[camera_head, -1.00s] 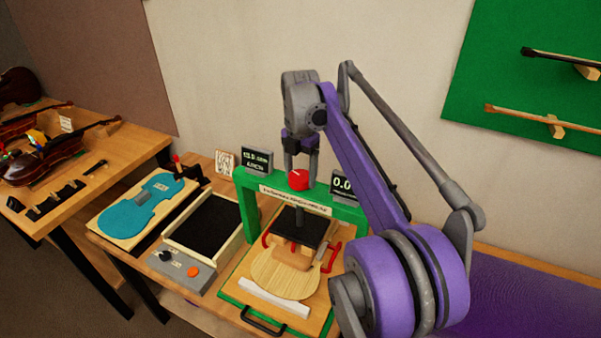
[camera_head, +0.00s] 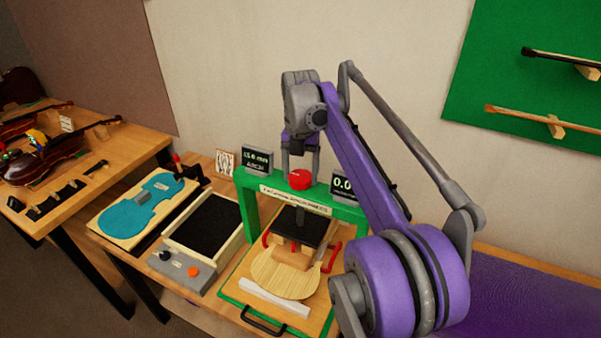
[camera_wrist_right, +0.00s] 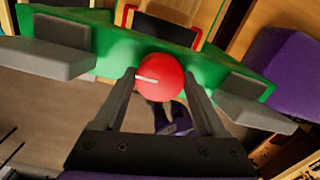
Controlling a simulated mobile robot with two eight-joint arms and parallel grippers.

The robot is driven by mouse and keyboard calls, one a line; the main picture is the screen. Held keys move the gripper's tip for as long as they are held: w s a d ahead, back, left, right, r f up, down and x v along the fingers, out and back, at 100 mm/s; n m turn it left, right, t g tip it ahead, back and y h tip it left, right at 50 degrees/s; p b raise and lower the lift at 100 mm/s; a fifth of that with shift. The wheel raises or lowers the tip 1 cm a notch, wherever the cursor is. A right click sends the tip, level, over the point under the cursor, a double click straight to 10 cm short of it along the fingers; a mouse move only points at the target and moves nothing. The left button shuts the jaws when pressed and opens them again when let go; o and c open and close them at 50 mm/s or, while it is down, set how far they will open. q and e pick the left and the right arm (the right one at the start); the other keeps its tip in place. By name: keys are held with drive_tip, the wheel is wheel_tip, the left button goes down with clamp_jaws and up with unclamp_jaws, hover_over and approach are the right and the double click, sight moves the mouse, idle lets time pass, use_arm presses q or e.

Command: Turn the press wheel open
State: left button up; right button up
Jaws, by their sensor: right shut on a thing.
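The red press wheel (camera_head: 300,180) sits on top of the green press frame (camera_head: 247,207), and a white mark shows on it in the wrist view (camera_wrist_right: 160,77). My right gripper (camera_head: 301,168) reaches down over it from above, and in the wrist view its two fingers are on either side of the wheel, shut on it. Below the frame, the dark press plate (camera_head: 298,226) stands over a pale wooden violin plate (camera_head: 285,281). A small display (camera_head: 256,160) stands at the frame's left end. My left gripper is not in view.
A second display (camera_head: 343,187) stands at the frame's right end. Left of the press are a black-topped tray (camera_head: 176,238), a control box with an orange button (camera_head: 193,272) and a blue violin-shaped form (camera_head: 140,208). A wall rises behind the bench.

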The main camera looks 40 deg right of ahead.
sight(300, 175)
drive_tip(key=o, duration=1.3)
drive_tip(key=shift+r, duration=0.1)
wheel_tip(300, 175, up, 11)
drive_tip(key=shift+f, duration=0.15)
drive_tip(key=s+a+f+m+t, duration=0.3)
drive_tip(key=s+a+f+m, duration=0.2)
drive_tip(key=a+f+m, duration=0.55)
drive_tip(key=s+a+f+m+t, duration=0.1)
drive_tip(key=s+a+f+m, duration=0.2)
drive_tip(key=s+f+m, duration=0.1)
drive_tip(key=s+a+f+m+t, duration=0.1)
drive_tip(key=s+a+f+m, duration=0.2)
drive_tip(key=f+m, duration=0.3)
drive_tip(key=s+a+f+m+t, duration=0.1)
drive_tip(key=s+a+f+m, duration=0.3)
drive_tip(key=s+f+m, duration=0.1)
drive_tip(key=shift+f, duration=0.25)
